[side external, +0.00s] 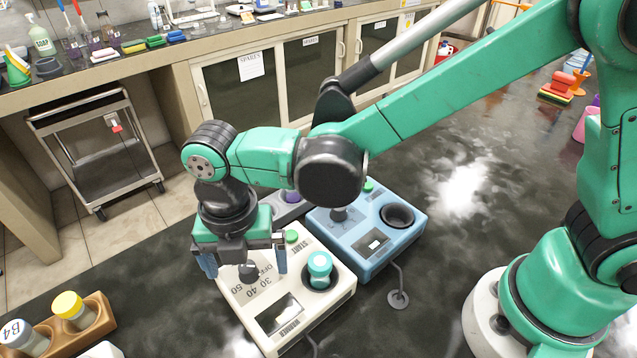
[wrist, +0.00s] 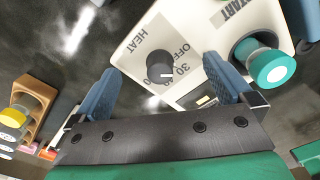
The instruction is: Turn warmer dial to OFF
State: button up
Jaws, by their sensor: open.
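The warmer (side external: 318,306) is a cream box labelled WARMER with a green START button (side external: 291,237). Its dark round dial (side external: 248,272) has OFF, 30, 40 and 50 printed around it. The dial also shows in the wrist view (wrist: 158,68), with a short white mark pointing right, towards about the 30; the exact setting is hard to tell. My gripper (side external: 244,264) is open above the dial, its blue-padded fingers on either side and apart from it. In the wrist view the dial appears between the fingertips. HEAT is printed beside it.
A teal-capped vial (side external: 319,268) stands in the warmer's well, close to my right finger. A blue device (side external: 375,258) with a dial and empty well is behind. A wooden rack (side external: 99,314) with capped vials is at lower left. Dark bench is clear between rack and warmer.

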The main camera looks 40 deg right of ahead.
jog(key=m, duration=0.5)
jog(key=shift+m, duration=0.3)
jog(key=m, duration=0.3)
jog(key=shift+m, duration=0.3)
jog(key=m, duration=0.3)
jog(key=shift+m, duration=0.3)
jog(key=m, duration=0.4)
jog(key=shift+c, duration=0.2)
jog(key=c, duration=1.4)
jog(key=n, duration=0.5)
jog(key=shift+n, duration=0.4)
